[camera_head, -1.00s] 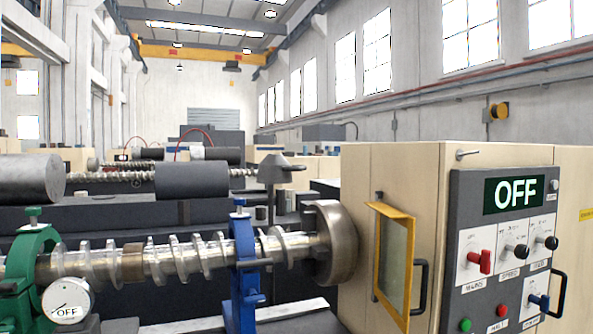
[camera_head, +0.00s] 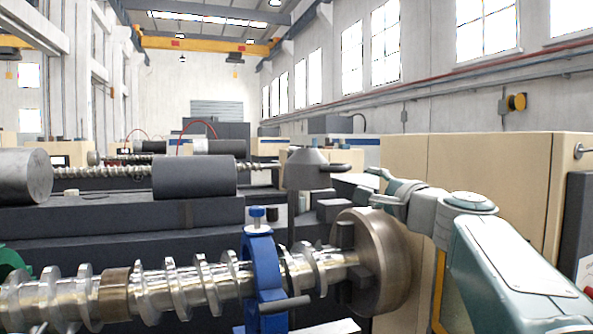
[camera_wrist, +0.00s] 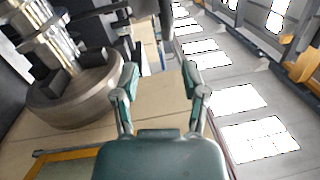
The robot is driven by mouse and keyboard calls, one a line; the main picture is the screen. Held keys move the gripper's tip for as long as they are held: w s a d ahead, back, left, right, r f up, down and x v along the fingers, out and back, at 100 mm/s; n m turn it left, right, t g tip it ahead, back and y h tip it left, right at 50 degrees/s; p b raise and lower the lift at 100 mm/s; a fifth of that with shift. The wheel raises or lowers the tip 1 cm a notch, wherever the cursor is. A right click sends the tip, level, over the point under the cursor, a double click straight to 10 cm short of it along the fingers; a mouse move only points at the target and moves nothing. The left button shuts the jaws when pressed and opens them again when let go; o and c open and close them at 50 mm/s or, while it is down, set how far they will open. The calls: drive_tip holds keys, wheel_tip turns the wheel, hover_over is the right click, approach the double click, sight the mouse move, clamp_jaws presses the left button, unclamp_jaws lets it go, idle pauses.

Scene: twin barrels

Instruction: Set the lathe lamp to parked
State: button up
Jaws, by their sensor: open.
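The lathe lamp (camera_head: 310,172) appears to be the grey cone-shaped head with a short dark handle (camera_head: 337,167) on its right side. It stands on a dark post behind the screw shaft, left of the chuck. My gripper (camera_head: 376,187) reaches in from the right above the chuck, its fingers toward the lamp. A gap seems to remain between fingertips and handle. In the wrist view my gripper (camera_wrist: 162,78) is open, with nothing between its fingers. I cannot clearly make out the lamp there.
The chuck (camera_head: 385,262) holds the shiny screw shaft (camera_head: 205,285), which passes through a blue steady rest (camera_head: 262,275). The beige headstock (camera_head: 490,160) stands at the right, partly hidden by my arm. A dark cylinder (camera_head: 195,177) lies behind the shaft. The chuck also shows in the wrist view (camera_wrist: 75,95).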

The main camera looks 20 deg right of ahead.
sight(348, 170)
drive_tip(key=w, duration=0.3)
drive_tip(key=w+r, duration=0.1)
drive_tip(key=w, duration=0.3)
drive_tip(key=w+r, duration=0.1)
drive_tip(key=w, duration=0.3)
clamp_jaws()
